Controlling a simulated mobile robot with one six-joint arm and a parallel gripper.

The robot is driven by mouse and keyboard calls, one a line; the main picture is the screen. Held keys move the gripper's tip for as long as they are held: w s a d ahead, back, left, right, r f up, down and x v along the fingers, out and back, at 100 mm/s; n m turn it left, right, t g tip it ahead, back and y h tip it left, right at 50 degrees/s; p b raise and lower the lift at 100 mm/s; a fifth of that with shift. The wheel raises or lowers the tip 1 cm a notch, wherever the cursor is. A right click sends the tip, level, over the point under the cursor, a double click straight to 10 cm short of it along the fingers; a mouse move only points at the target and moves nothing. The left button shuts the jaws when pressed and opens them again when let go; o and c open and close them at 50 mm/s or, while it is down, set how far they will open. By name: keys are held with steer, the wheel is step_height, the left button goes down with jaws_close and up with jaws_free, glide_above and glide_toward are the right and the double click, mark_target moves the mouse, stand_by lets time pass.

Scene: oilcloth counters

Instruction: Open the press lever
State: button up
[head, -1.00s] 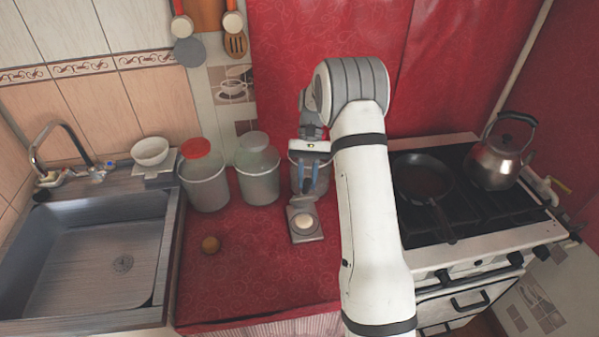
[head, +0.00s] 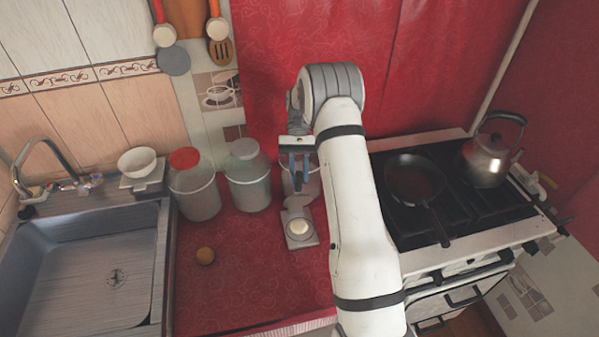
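The press (head: 311,240) is a small grey device with a pale round disc (head: 299,227) on its front part. It stands on the red oilcloth counter, left of my arm. A narrower grey part, possibly the lever or hinge end, shows behind the disc; I cannot tell how far the lever is raised. My gripper (head: 298,180) points down just behind and above the press, with its blue fingers apart and nothing visible between them. Whether a finger touches the press is unclear.
A jar (head: 313,183) stands right behind my gripper. Two more jars, one red-lidded (head: 194,196) and one grey-lidded (head: 247,180), stand left. The stove with a pan (head: 414,178) and kettle (head: 487,160) is right; the sink (head: 90,270) is left.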

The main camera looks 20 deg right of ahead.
steer(key=o, duration=0.4)
steer(key=shift+a, duration=0.1)
steer(key=shift+o, duration=0.2)
steer(key=shift+w+r+b, duration=0.3)
steer(key=shift+w, duration=0.2)
steer(key=v, duration=0.6)
steer(key=shift+w+d+r+p, duration=0.15)
steer(key=shift+d+r+p, duration=0.1)
steer(key=shift+p, duration=0.1)
steer(key=shift+a, duration=0.1)
